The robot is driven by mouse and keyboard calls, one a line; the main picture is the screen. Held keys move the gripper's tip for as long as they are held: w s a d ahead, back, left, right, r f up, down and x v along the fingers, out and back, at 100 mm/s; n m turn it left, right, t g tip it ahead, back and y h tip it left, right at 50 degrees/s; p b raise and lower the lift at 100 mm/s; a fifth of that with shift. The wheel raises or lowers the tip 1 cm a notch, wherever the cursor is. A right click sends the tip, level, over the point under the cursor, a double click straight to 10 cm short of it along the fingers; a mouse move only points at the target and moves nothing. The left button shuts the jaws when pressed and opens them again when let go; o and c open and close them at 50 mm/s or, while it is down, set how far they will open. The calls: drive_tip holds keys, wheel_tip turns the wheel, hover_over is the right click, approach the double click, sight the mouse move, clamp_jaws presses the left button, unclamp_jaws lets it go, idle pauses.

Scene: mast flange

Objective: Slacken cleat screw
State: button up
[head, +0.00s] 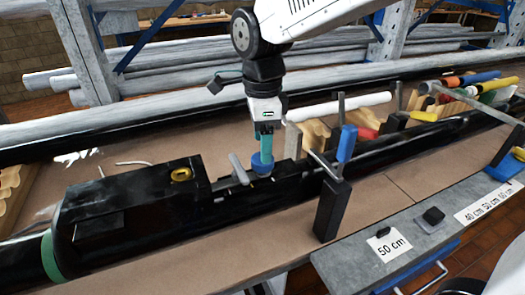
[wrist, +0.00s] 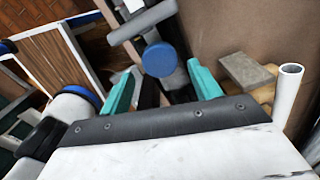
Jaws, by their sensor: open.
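A round blue knob (head: 262,163), which I take to be the cleat screw's head, sits on a black fitting on the long black mast (head: 130,225). The knob also shows as a blue disc in the wrist view (wrist: 160,59). A grey lever (head: 239,168) stands just left of it. My gripper (head: 263,152) points down at the knob, its teal fingers open. In the wrist view the fingers lie on either side of the knob, with gaps showing. The head view does not clearly show how far the fingertips reach down beside it.
A black post (head: 331,210) with a blue-handled clamp (head: 347,143) stands to the right. A yellow ring (head: 182,174) is on the black block at left. A white tube (head: 345,106) and wooden blocks lie behind. The brown bench front (head: 270,240) is mostly clear.

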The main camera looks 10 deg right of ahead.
wheel_tip(320, 180, down, 6)
drive_tip(key=c, duration=1.1)
drive_tip(key=shift+o, duration=0.2)
drive_tip(key=n, duration=1.1)
drive_tip(key=shift+f+n, duration=0.1)
drive_tip(key=shift+n, duration=0.2)
drive_tip(key=o, duration=1.1)
drive_tip(key=shift+c, duration=0.2)
drive_tip(key=shift+r, duration=2.55)
